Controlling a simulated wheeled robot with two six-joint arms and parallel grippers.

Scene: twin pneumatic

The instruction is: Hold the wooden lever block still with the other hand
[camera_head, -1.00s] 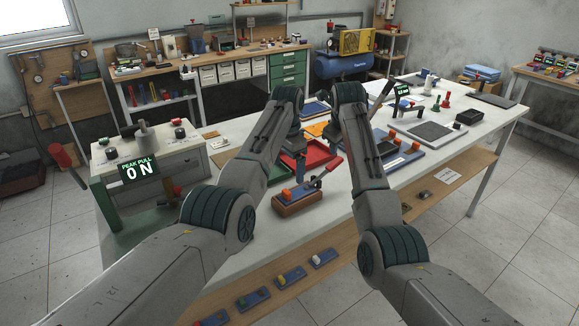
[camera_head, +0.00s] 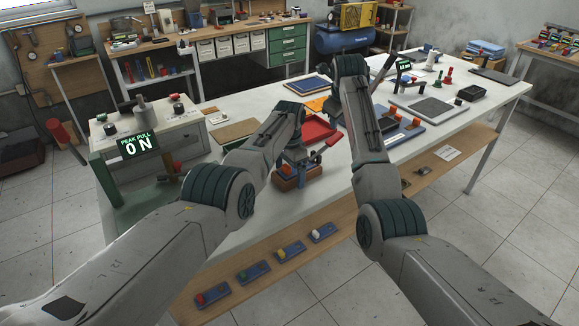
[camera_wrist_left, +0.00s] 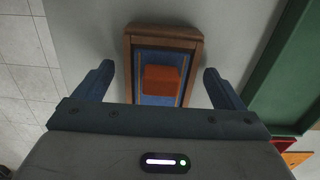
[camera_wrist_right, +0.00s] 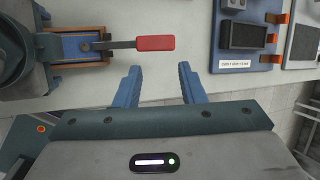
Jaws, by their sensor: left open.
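The wooden lever block (camera_head: 294,183) lies on the white table near its front edge. In the left wrist view, the block's wooden end (camera_wrist_left: 163,32) shows with an orange piece (camera_wrist_left: 161,79) on a blue top. My left gripper (camera_wrist_left: 158,82) is open above it, one finger to each side; I cannot tell whether they touch it. In the right wrist view, the block (camera_wrist_right: 75,49) carries a grey arm with a red lever handle (camera_wrist_right: 155,43) pointing right. My right gripper (camera_wrist_right: 159,84) is open and empty, beside the handle and apart from it.
A red tray (camera_head: 321,130) lies behind the block. A blue panel (camera_head: 409,135) with orange clips is to the right. A force tester reading "0 N" (camera_head: 138,148) stands at the left. Several small blue switches (camera_head: 254,271) lie on the lower shelf.

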